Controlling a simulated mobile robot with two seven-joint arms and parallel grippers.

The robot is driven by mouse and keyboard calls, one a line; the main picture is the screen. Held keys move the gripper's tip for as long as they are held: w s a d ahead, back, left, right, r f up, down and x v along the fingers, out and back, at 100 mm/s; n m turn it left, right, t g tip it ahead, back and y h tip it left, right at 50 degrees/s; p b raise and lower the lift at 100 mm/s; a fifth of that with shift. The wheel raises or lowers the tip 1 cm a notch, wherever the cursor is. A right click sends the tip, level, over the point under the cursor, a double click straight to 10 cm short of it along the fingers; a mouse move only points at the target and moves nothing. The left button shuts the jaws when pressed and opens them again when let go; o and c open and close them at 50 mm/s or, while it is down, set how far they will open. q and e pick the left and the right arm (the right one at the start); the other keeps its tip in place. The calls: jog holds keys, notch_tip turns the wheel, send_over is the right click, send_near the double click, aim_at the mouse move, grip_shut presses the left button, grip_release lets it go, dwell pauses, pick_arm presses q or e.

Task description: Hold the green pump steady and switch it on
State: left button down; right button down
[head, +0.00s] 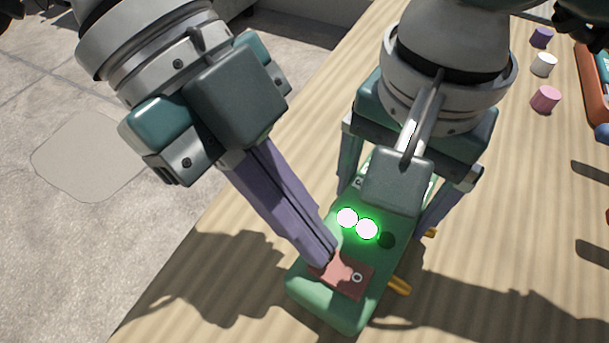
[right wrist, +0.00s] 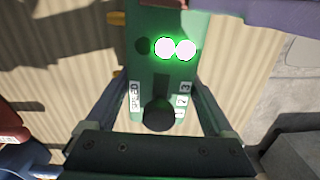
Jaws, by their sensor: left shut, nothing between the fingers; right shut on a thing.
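The green pump (head: 338,315) lies on the wooden table, with a reddish rocker switch (head: 351,284) near its front end. Two of its round lamps (head: 357,223) glow white-green, and a third beside them is dark. My left gripper (head: 326,258) is shut and empty, its fingertips at the switch and seeming to touch it. My right gripper (head: 395,205) is shut on the pump's body, one finger on each side. The right wrist view shows the pump (right wrist: 142,88) between the fingers, with a black knob (right wrist: 159,116) and a "SPEED" label.
Purple, white and pink small cylinders (head: 545,99) stand at the right of the table, near an orange-red tray (head: 592,88). Yellow stubs (head: 399,285) stick out from the pump's right side. The table's left edge is close, with concrete floor (head: 60,230) beyond. The front right tabletop is clear.

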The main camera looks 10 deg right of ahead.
pick_arm(q)
jog(key=shift+r, duration=0.2)
jog(key=shift+r, duration=0.65)
jog(key=shift+r, duration=0.1)
jog(key=shift+r, duration=0.35)
jog(key=v, duration=1.2)
jog(key=shift+w+a, duration=0.3)
jog(key=shift+a, duration=0.1)
jog(key=shift+f, duration=0.1)
pick_arm(e)
grip_release()
